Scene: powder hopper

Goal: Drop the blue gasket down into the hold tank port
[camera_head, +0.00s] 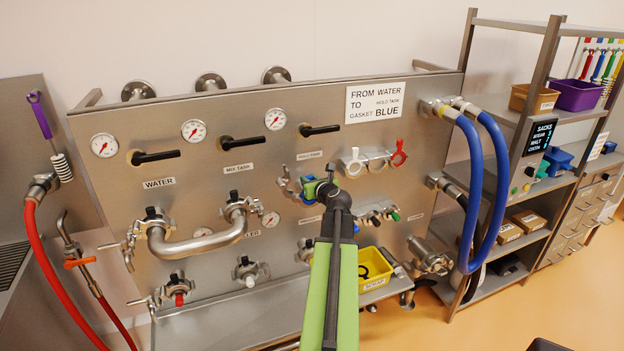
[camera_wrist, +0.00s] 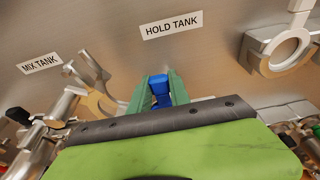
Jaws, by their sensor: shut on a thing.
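My gripper (camera_head: 318,187) is at the panel, just below the HOLD TANK label (camera_head: 309,155). In the wrist view its green fingers (camera_wrist: 160,91) are shut on the blue gasket (camera_wrist: 160,86), which shows as a small blue piece between them. The HOLD TANK label also shows above the fingers in the wrist view (camera_wrist: 172,25). The hold tank port is mostly hidden behind my gripper and wrist. An open metal clamp (camera_wrist: 96,88) shows left of the fingers. I cannot tell whether the gasket touches the port.
A bent steel pipe (camera_head: 200,243) joins ports on the left. A yellow scrap bin (camera_head: 375,270) sits below. Blue hoses (camera_head: 492,190) hang at the right. A sign (camera_head: 375,102) names the gasket blue.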

